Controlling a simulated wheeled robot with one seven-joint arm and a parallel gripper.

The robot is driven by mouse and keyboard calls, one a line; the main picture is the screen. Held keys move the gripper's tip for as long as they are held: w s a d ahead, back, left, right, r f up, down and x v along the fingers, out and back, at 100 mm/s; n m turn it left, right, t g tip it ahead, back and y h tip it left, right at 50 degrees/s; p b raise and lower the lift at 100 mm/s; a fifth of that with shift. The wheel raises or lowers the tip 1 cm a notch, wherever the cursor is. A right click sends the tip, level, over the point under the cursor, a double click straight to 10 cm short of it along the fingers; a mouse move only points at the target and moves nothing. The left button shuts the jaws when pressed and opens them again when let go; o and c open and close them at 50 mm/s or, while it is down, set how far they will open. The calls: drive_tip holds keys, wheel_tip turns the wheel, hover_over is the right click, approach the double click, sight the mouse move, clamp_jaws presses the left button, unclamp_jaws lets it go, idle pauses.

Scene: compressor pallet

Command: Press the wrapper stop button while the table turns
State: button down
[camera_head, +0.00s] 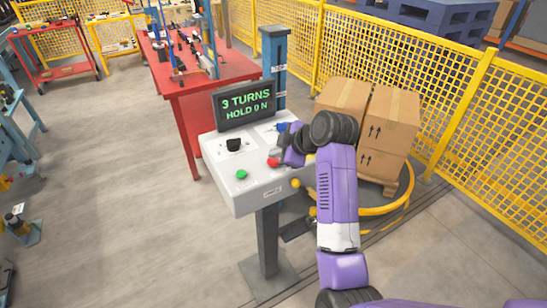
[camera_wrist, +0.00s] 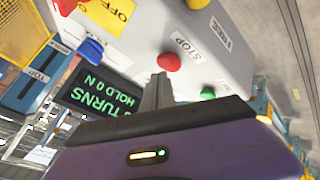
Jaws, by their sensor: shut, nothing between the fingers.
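The red stop button (camera_head: 273,162) is on the sloped top of the white control console (camera_head: 222,162). In the wrist view the red button (camera_wrist: 169,61) sits beside a "STOP" label (camera_wrist: 186,46). My gripper (camera_head: 281,153) is shut and empty, its tips close to the red button. In the wrist view the fingers (camera_wrist: 158,80) end just beside the button; contact cannot be told. The screen (camera_head: 245,104) reads "3 TURNS" and "HOLD 0 N". The boxes (camera_head: 387,118) stand on a pallet over the round wrapper table with its yellow rim (camera_head: 388,208); one still picture cannot show whether it turns.
The console also bears a green button (camera_head: 241,174), a black knob (camera_head: 234,145), a blue knob (camera_wrist: 91,50) and a yellow knob (camera_head: 295,183). A blue post (camera_head: 275,60) rises behind it. Yellow fencing (camera_head: 460,110) runs right. Open floor (camera_head: 120,190) lies left.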

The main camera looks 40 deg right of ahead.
sight(276, 162)
drive_tip(key=shift+r, duration=0.25)
wheel_tip(276, 162, up, 5)
drive_tip(key=p, duration=0.5)
idle(1.0)
